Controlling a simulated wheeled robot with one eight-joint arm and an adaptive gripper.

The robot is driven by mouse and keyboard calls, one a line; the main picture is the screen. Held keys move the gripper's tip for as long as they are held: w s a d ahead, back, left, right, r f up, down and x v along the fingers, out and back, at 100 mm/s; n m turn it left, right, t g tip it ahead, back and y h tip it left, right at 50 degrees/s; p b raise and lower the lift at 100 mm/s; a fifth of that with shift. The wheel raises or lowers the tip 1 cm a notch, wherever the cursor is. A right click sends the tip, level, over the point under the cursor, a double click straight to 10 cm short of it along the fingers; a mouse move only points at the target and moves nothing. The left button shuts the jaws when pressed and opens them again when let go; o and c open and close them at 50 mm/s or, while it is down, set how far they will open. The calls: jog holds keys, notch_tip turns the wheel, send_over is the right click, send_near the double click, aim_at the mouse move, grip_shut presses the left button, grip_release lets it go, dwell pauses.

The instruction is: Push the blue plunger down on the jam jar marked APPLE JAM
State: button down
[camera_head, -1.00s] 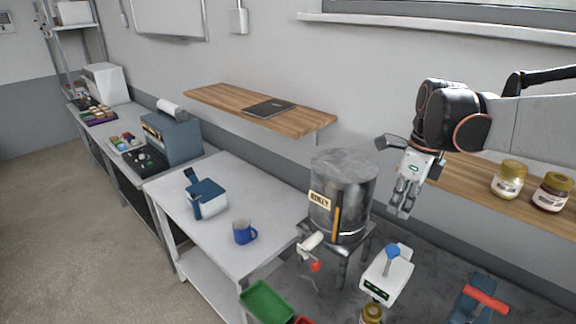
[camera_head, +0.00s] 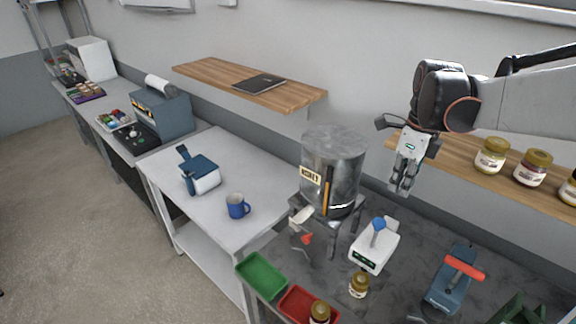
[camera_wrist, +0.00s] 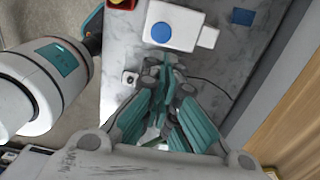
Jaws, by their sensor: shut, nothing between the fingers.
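A white device with a round blue knob, the blue plunger (camera_head: 379,224), stands on the dark bench. The plunger also shows from above in the wrist view (camera_wrist: 161,36), just beyond my fingertips. A gold-lidded jar (camera_head: 359,286) stands in front of the device, not under the plunger. Several more jars (camera_head: 490,158) stand on the wall shelf, and another jar (camera_head: 319,312) is at the red tray. The labels are too small to read, so I cannot tell which is APPLE JAM. My gripper (camera_head: 399,191) is shut and empty, pointing down above and behind the device.
A metal HONEY tank (camera_head: 333,165) with a tap stands left of the device. A blue tool with a red handle (camera_head: 455,280) is to the right. A green tray (camera_head: 261,275) and red tray (camera_head: 305,303) are in front. The wooden shelf (camera_head: 455,160) runs behind my gripper.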

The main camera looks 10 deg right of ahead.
jog(key=f, duration=1.1)
jog(key=shift+a+p, duration=0.25)
jog(key=shift+p, duration=0.05)
jog(key=shift+f, duration=0.15)
